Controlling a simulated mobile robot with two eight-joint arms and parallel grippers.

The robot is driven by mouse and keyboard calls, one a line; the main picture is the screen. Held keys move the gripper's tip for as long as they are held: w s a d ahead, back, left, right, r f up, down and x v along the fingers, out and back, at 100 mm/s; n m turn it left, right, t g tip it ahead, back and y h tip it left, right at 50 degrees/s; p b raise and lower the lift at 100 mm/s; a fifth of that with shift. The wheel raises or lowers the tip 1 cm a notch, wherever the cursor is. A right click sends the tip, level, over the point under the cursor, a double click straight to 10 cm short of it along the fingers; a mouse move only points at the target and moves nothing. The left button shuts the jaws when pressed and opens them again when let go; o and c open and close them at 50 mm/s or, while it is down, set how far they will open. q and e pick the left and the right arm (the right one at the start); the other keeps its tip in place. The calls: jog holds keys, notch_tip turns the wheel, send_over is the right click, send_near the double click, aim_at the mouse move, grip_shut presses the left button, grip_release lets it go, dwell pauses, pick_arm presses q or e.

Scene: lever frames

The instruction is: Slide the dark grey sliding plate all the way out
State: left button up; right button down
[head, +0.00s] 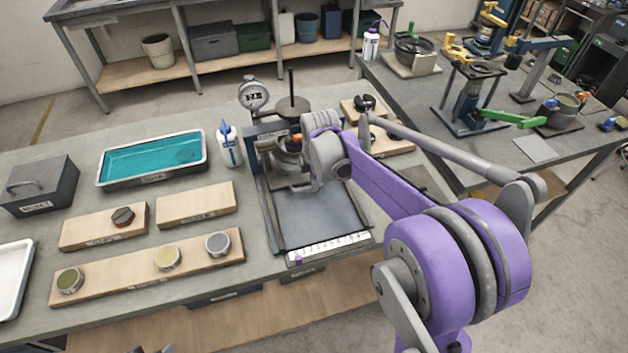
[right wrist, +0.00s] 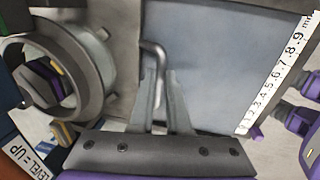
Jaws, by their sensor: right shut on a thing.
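The dark grey sliding plate (head: 284,180) sits low in the frame of the bench device, beside a smooth blue-grey bed (head: 310,212). In the right wrist view the plate (right wrist: 127,22) shows at the upper left, with a bent grey handle (right wrist: 157,52) at its edge. My right gripper (right wrist: 157,85) is shut on this handle. In the head view my right arm covers the handle and most of the gripper. A white scale strip (head: 330,247) runs along the bed's front edge; it also shows in the right wrist view (right wrist: 285,75). My left gripper is not seen.
A metal ring (right wrist: 70,75) stands close left of my right gripper. A dial gauge (head: 253,95) and an upright rod rise behind the device.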

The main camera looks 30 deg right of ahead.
jog(key=shift+s+a, duration=0.15)
jog(key=shift+s, duration=0.4)
jog(key=s+a, duration=0.1)
jog(key=s, duration=0.4)
jog(key=s+a, duration=0.1)
jog(key=s, duration=0.4)
jog(key=s+a+p, duration=0.1)
jog(key=s, duration=0.4)
jog(key=shift+a, duration=0.25)
jog(key=shift+s+a, duration=0.1)
jog(key=shift+s, duration=0.25)
jog(key=c, duration=1.2)
grip_release()
jog(key=shift+c, duration=0.2)
jog(key=o, duration=0.4)
jog(key=shift+s, duration=0.2)
jog(key=shift+c, duration=0.2)
jog(key=shift+w, duration=0.1)
